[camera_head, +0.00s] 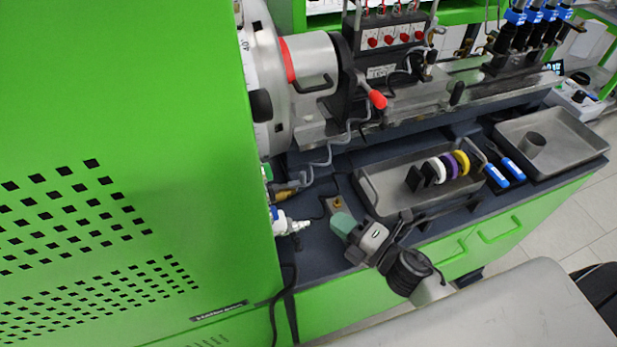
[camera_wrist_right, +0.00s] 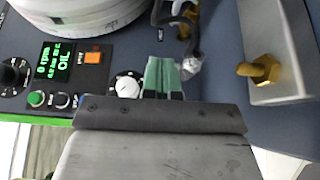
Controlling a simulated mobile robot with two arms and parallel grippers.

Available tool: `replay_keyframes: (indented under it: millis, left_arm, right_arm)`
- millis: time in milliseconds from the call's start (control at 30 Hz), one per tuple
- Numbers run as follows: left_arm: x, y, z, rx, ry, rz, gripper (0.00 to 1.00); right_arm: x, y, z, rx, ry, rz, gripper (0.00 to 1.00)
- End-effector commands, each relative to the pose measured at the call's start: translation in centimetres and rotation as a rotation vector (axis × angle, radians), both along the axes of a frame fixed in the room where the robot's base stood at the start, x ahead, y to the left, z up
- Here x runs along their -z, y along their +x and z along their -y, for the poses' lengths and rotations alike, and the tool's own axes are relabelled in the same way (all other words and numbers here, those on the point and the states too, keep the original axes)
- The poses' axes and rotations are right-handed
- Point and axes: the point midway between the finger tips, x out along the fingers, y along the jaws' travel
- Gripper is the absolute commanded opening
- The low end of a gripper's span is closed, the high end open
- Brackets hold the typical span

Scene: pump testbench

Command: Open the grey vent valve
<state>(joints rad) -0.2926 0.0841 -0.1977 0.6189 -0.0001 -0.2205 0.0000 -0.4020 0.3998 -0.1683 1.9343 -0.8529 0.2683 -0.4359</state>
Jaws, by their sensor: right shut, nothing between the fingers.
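My right gripper (camera_head: 343,222) reaches in over the dark bench top from the lower right in the head view. Its green fingertips (camera_wrist_right: 160,74) are together and empty in the wrist view. A small pale grey part (camera_wrist_right: 190,67) sits just right of the fingertips, below a dark hose with a brass fitting (camera_wrist_right: 184,30); I cannot tell whether it is the grey vent valve. In the head view, a small block with a brass fitting (camera_head: 337,203) stands just beyond the fingertips. My left gripper is not in view.
The wrist view shows a control panel with a green display (camera_wrist_right: 56,60), an orange switch (camera_wrist_right: 92,57) and a white knob (camera_wrist_right: 127,87). A large green cabinet (camera_head: 130,120) fills the left. A metal tray (camera_head: 375,200) with coloured rings lies right of my gripper.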

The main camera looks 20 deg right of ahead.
Motion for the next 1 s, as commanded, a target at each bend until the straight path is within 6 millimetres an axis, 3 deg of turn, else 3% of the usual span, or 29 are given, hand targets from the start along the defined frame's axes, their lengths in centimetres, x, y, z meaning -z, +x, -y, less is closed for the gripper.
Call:
replay_keyframes:
  millis: [100,233,400,533,700,1000]
  left_arm:
    - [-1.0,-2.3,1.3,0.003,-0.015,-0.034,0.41]
    - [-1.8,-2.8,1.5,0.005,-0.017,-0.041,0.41]
    - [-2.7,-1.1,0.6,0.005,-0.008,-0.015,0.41]
    - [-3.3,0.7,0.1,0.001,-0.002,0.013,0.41]
    - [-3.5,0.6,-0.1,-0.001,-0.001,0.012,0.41]
    - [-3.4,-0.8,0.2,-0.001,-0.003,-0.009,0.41]
  right_arm:
    - [-0.5,2.2,-1.2,0.001,0.002,0.003,0.0]
    - [-0.5,4.7,-2.7,0.001,0.002,0.003,0.0]
    - [-0.4,7.7,-4.5,0.001,0.002,0.002,0.0]
    - [-0.3,9.6,-3.8,0.002,0.001,0.001,0.0]
    - [-0.1,11.0,-3.5,0.001,0.0,0.0,0.0]
    - [0.0,11.3,-3.3,0.001,0.0,0.0,0.0]
